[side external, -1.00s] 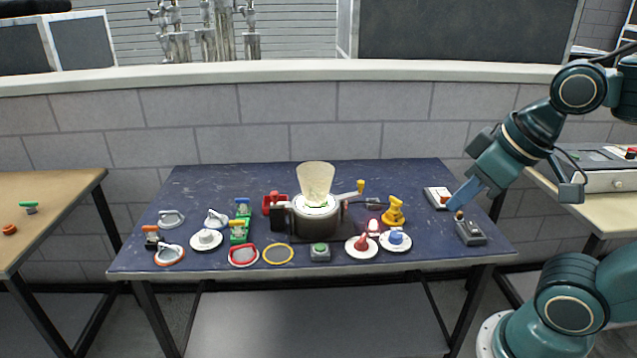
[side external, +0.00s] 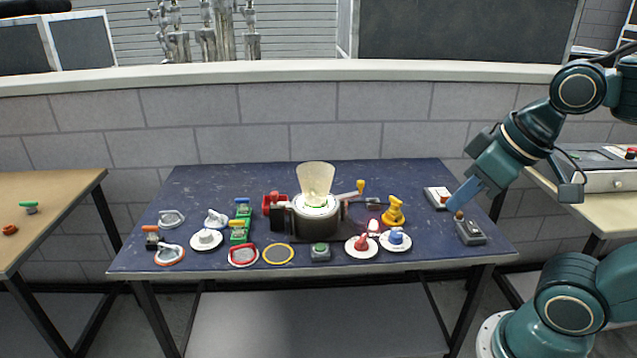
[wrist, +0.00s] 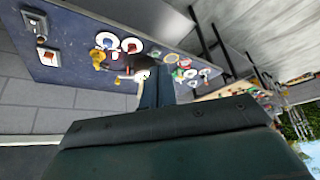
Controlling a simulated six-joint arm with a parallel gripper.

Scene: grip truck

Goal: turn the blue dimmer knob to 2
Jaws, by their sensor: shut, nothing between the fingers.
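The blue dimmer knob (side external: 396,236) sits on a round white dial plate at the front right of the dark blue table (side external: 215,185). It also shows in the wrist view (wrist: 108,41). The dial's marks are too small to read. A red knob (side external: 361,243) on a similar white plate is just left of it. My gripper (side external: 454,207) is shut and empty, pointing down-left above the table's right side, to the right of the blue knob and apart from it. In the wrist view its closed fingers (wrist: 158,84) point towards the table.
A grey toggle switch box (side external: 471,233) and a white switch box (side external: 436,197) are close to my gripper. A yellow knob piece (side external: 393,212) stands behind the blue knob. A blender-like machine with a crank (side external: 317,215) stands mid-table. Several small fixtures fill the left side.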

